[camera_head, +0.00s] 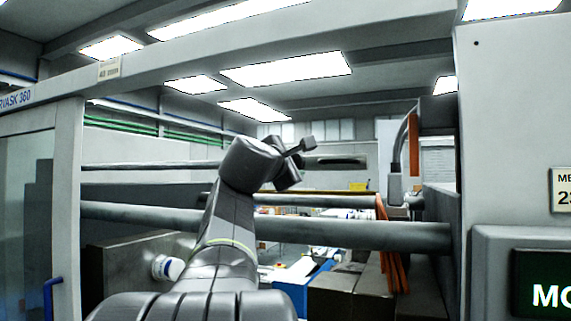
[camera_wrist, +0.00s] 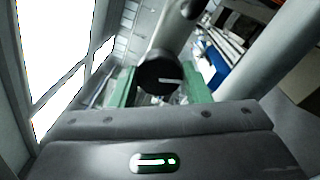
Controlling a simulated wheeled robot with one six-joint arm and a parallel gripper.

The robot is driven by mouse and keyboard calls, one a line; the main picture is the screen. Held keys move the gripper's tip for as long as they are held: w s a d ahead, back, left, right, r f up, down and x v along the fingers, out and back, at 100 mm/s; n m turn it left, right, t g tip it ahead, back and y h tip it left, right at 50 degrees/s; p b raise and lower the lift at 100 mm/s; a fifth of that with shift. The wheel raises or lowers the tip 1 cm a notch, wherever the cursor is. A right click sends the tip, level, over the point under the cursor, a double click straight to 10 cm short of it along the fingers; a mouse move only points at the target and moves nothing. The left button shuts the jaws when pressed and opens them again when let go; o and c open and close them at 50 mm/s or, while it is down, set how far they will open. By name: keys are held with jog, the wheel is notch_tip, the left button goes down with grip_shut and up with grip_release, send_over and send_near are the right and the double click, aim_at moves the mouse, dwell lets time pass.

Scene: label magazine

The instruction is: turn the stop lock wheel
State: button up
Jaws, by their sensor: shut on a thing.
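The stop lock wheel appears to be the dark round knob (camera_wrist: 166,73) with a short white line on its face, in the middle of the wrist view. My gripper (camera_wrist: 160,88) has green fingers on both sides of it and is shut on it. A grey cylindrical part continues behind the knob. In the head view, my arm reaches up and into the machine opening, with its wrist near the upper bar. The fingers and the wheel cannot be made out there, as my wrist covers that area.
Orange hoses (camera_head: 389,260) hang at the right. A blue box (camera_head: 290,296) stands below. A screen (camera_head: 543,290) is at the right edge.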

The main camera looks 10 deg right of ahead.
jog(key=shift+n, duration=0.3)
jog(key=o, duration=1)
jog(key=b+v, duration=0.4)
jog(key=v, duration=1)
jog(key=shift+w, duration=0.15)
jog(key=p+x, duration=0.4)
jog(key=x, duration=0.9)
jog(key=shift+w+d, duration=0.25)
